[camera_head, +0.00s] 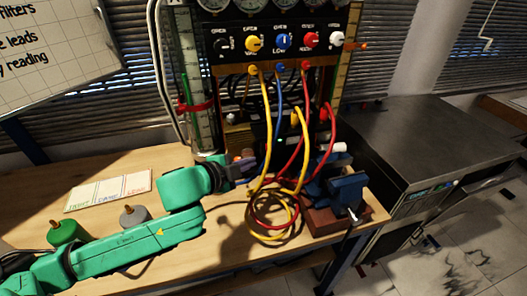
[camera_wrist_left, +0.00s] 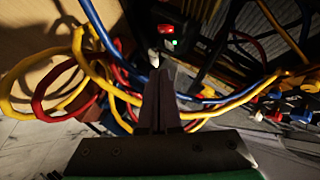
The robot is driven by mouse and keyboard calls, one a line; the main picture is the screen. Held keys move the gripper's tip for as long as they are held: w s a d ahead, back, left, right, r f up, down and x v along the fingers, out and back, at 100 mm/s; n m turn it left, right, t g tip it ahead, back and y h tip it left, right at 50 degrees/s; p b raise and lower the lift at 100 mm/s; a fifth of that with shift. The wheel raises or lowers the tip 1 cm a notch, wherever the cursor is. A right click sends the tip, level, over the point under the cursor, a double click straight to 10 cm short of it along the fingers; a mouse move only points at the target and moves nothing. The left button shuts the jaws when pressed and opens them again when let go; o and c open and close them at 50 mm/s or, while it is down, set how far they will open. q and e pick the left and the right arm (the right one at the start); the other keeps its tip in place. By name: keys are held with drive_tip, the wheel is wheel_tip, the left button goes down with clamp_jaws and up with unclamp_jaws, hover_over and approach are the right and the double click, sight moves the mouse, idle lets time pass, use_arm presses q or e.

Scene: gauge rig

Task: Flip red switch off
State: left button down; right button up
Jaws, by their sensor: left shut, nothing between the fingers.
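The red switch (camera_wrist_left: 166,31) shows as a small lit red patch on a dark box in the left wrist view. A small green light (camera_wrist_left: 175,43) is just beside it. My left gripper (camera_wrist_left: 158,75) is shut and empty, with its fingertips pointing toward the dark box, below the switch in the picture. A small pale knob or tip (camera_wrist_left: 153,58) shows right by the fingertips; I cannot tell whether they touch. In the head view my left gripper (camera_head: 246,166) is in front of the rig, left of the hanging cables. I cannot make out the switch clearly there. My right gripper is not in view.
Yellow, red and blue cables (camera_head: 267,130) hang from the gauge panel (camera_head: 285,42) and loop close to my left gripper. A blue vise (camera_head: 345,190) stands at right. A green weight (camera_head: 66,232), a grey weight (camera_head: 133,216) and a card (camera_head: 108,189) lie on the wooden bench.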

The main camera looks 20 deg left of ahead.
use_arm(q)
drive_tip(key=p, duration=0.2)
approach(271, 148)
drive_tip(key=w+d+f, duration=0.1)
drive_tip(key=d, duration=0.3)
drive_tip(key=w+a+f, duration=0.2)
drive_tip(key=w+f, duration=0.1)
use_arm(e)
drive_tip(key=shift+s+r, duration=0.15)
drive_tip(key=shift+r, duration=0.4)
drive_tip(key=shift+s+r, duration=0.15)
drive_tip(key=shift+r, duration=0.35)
use_arm(q)
drive_tip(key=shift+d+r, duration=0.1)
drive_tip(key=shift+w+f+m+t+b, duration=0.15)
drive_tip(key=shift+f+m+t+b, duration=0.25)
drive_tip(key=shift+b, duration=0.7)
drive_tip(key=shift+w+r+p, duration=0.1)
drive_tip(key=shift+r+p, duration=0.75)
drive_tip(key=shift+p, duration=0.1)
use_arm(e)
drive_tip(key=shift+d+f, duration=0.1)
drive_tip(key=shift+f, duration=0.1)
